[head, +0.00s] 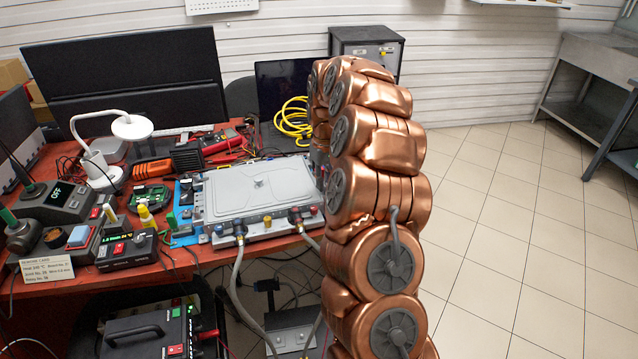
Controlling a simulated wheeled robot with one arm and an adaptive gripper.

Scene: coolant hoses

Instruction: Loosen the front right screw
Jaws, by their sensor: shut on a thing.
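A grey flat-lidded unit (252,187) lies on the red workbench in the head view, left of my copper-coloured arm. Two hoses run down from dark fittings on its front edge, a left fitting (239,230) and a right fitting (297,220). The front right screw cannot be told apart at this size. My arm covers the unit's right side. My gripper is hidden behind the arm, so its fingers do not show.
The red bench (150,268) is crowded at left with a white lamp (131,127), a soldering station (62,198) and a small meter (126,247). A yellow cable coil (292,118) lies behind the unit. The tiled floor (520,230) at right is clear.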

